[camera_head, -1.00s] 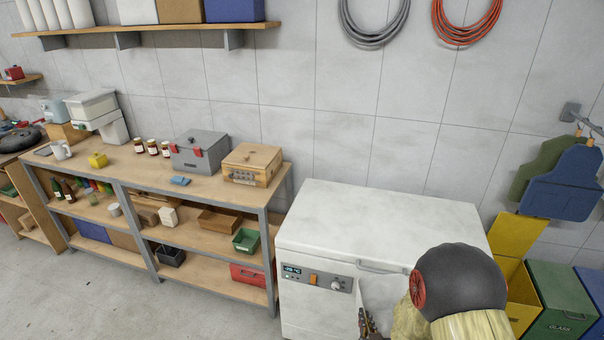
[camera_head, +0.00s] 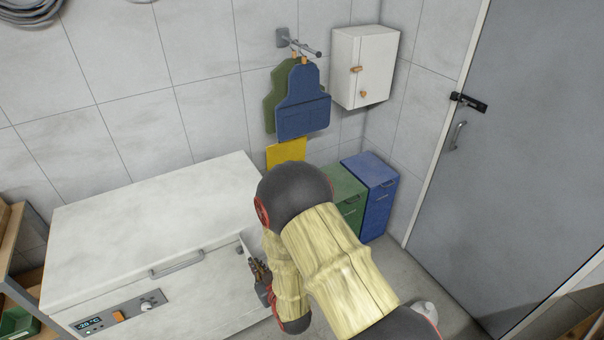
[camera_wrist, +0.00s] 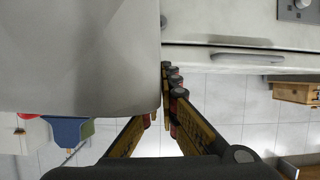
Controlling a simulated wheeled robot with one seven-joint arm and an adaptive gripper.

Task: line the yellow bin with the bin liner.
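The yellow bin shows only as its raised yellow lid (camera_head: 287,152) against the back wall; my arm hides its body. The bin liner (camera_wrist: 80,60) is a large pale grey sheet filling the upper left of the wrist view, its edge at my fingertips. My gripper (camera_wrist: 170,88) looks shut on that edge. In the head view my gripper (camera_head: 258,270) is low in front of the white freezer's right end, left of my forearm and apart from the bin. The liner is mostly hidden there.
The white chest freezer (camera_head: 150,215) stands at the left. A green bin (camera_head: 346,192) and a blue bin (camera_head: 371,195) stand right of the yellow one. Aprons (camera_head: 303,105) hang above, beside a white wall cabinet (camera_head: 364,68). A grey door (camera_head: 510,150) is at the right.

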